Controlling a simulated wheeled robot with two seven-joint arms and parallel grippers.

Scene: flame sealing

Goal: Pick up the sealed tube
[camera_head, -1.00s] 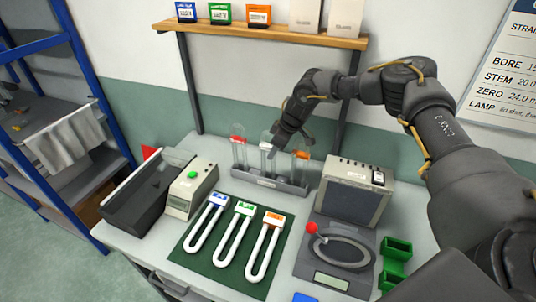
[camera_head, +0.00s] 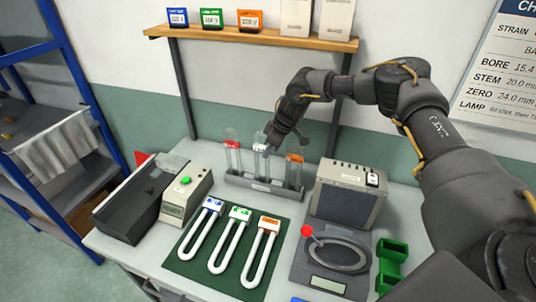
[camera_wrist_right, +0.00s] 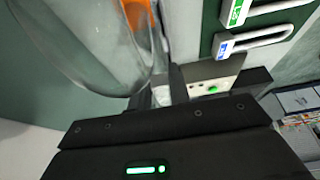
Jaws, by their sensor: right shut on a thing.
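Three clear glass tubes stand in a grey rack (camera_head: 262,184) at the back of the bench. The left tube (camera_head: 233,152) has a red band, the middle tube (camera_head: 260,150) a white band and the right tube (camera_head: 294,165) an orange band. My right gripper (camera_head: 269,146) reaches down to the middle tube and is shut on it. I cannot tell whether this tube is raised from the rack. In the right wrist view, a large clear glass tube (camera_wrist_right: 90,45) lies close beside the fingers, with orange behind it. My left gripper is not in view.
A green mat (camera_head: 185,258) holds several U-shaped tubes. A grey-black device (camera_head: 345,192) and a unit with a red-knobbed lever (camera_head: 307,231) stand right of the rack. A long dark tray (camera_head: 130,205) is at left. A shelf (camera_head: 250,36) hangs above.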

